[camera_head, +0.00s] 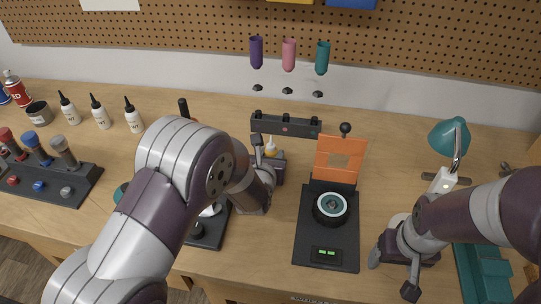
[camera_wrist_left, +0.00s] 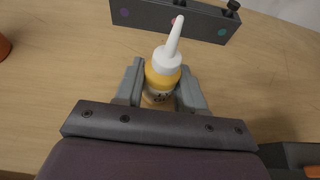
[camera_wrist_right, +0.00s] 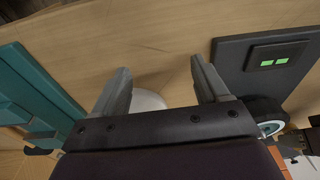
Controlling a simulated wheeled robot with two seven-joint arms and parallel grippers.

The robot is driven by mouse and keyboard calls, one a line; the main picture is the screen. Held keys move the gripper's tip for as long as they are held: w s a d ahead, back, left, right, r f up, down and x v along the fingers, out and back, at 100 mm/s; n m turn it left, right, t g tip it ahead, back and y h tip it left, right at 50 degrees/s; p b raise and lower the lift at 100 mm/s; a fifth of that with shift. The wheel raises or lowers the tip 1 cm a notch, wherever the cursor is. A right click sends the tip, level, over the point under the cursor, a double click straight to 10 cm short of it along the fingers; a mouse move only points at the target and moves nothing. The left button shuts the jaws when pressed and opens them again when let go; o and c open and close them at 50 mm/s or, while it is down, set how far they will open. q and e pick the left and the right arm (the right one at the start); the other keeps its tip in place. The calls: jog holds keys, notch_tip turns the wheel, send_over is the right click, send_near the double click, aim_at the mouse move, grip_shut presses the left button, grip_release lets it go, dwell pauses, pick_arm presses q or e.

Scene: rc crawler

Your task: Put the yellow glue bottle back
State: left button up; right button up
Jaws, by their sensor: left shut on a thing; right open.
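The yellow glue bottle (camera_wrist_left: 163,75) has a yellow body and a white cone nozzle. My left gripper (camera_wrist_left: 162,88) is shut on its body, and the bottle stands upright between the fingers. In the head view the bottle (camera_head: 270,148) shows only its white nozzle and a bit of yellow, mostly hidden by my left gripper (camera_head: 268,165). It is just in front of a dark rack (camera_head: 285,127) with coloured dots, which also shows in the left wrist view (camera_wrist_left: 170,20). My right gripper (camera_wrist_right: 160,85) is open over the right part of the table, with a white round thing (camera_wrist_right: 148,100) beyond its fingers.
Several white bottles (camera_head: 100,113) stand at the back left. A black station with an orange plate (camera_head: 340,160) and a wheel (camera_head: 331,207) stands right of my left gripper. A teal lamp (camera_head: 449,137) and a teal tray (camera_head: 483,272) are at the right.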

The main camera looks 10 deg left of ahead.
pick_arm(q)
jog(key=shift+f, duration=0.2)
jog(key=o, duration=1)
jog(key=shift+r, duration=0.1)
jog(key=shift+o, duration=0.2)
jog(key=shift+r, duration=0.2)
jog(key=v, duration=1.2)
jog(key=shift+s+f, duration=0.1)
